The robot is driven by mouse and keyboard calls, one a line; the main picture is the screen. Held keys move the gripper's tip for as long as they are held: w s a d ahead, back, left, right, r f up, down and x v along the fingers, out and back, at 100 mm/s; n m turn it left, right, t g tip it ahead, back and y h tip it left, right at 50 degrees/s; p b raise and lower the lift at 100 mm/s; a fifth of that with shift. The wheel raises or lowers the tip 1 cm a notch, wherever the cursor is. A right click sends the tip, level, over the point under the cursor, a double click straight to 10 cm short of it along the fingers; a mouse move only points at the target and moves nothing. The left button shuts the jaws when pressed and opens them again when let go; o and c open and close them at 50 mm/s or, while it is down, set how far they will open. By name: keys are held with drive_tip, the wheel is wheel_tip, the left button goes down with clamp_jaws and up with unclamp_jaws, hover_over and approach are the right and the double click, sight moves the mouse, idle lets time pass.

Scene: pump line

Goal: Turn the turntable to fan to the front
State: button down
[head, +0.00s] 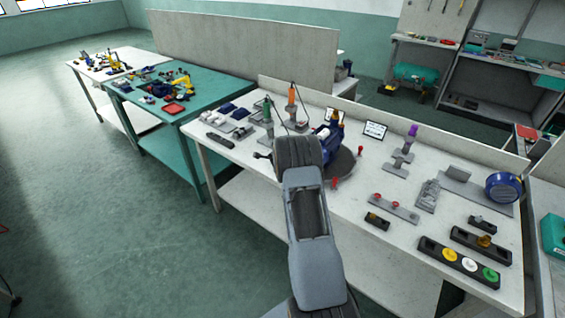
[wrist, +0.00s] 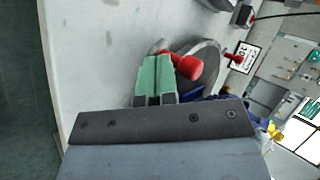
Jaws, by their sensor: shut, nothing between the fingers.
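The turntable is a grey disc (head: 345,166) on the white bench, partly covered by my arm in the head view. A blue pump (head: 325,148) stands on it. In the wrist view the disc (wrist: 209,62) lies just beyond my fingers. My gripper (wrist: 157,62) is shut and empty, its green fingers together. A red knob (wrist: 187,67) shows right beside the fingertips; I cannot tell whether they touch. Another red knob (wrist: 234,57) is farther right. In the head view my arm hides the fingers. Which side of the pump is the fan cannot be told.
A small sign (head: 375,130) stands behind the turntable. A grey stand with a purple top (head: 411,132) and a button box (head: 459,262) are to the right. Some bare bench lies between them.

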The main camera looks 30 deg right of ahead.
drive_tip(key=shift+s+a+f+b, duration=0.15)
drive_tip(key=shift+s+a+b, duration=0.15)
drive_tip(key=shift+b, duration=0.35)
drive_tip(key=s+a+b, duration=0.2)
drive_tip(key=shift+f+b, duration=0.2)
drive_tip(key=shift+b, duration=0.1)
drive_tip(key=p+v, duration=0.1)
drive_tip(key=v, duration=0.9)
drive_tip(key=shift+w+a+r+p, duration=0.2)
drive_tip(key=shift+a+r+p, duration=0.15)
drive_tip(key=shift+a, duration=0.15)
